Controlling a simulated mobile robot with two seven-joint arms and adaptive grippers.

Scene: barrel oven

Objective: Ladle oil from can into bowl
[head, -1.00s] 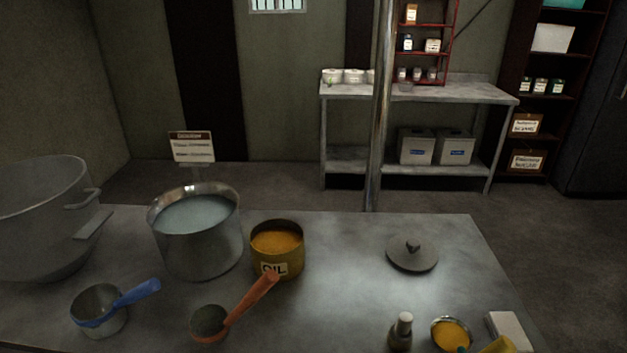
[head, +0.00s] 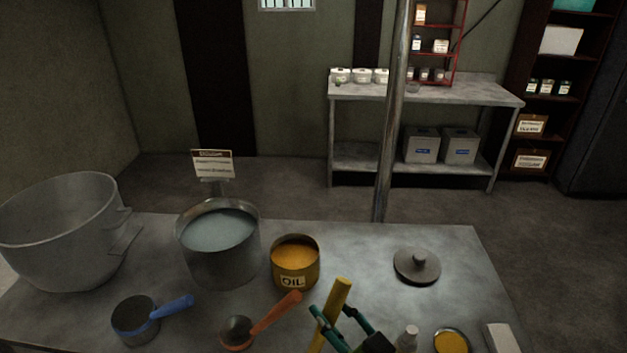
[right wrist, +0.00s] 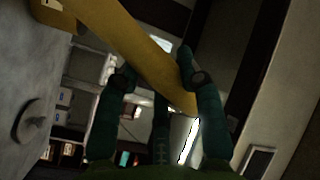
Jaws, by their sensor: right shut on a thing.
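The yellow oil can (head: 295,277), labelled OIL and open on top with orange-yellow contents, stands upright at mid-table. My right gripper (head: 334,312) is low in the head view, right of and nearer than the can. Its green fingers are shut on a yellow handle (head: 342,293). The handle crosses between the fingers in the right wrist view (right wrist: 135,40). The scoop end of this handled tool cannot be made out. A small bowl (head: 452,341) with yellow contents sits at the near right. My left gripper is not in view.
A pot of pale liquid (head: 222,262) stands left of the can, beside a large grey pot (head: 65,240). Blue-handled (head: 137,322) and orange-handled ladles (head: 238,333) lie in front. A lid (head: 417,266), bottle (head: 408,339) and pale block (head: 502,338) are on the right.

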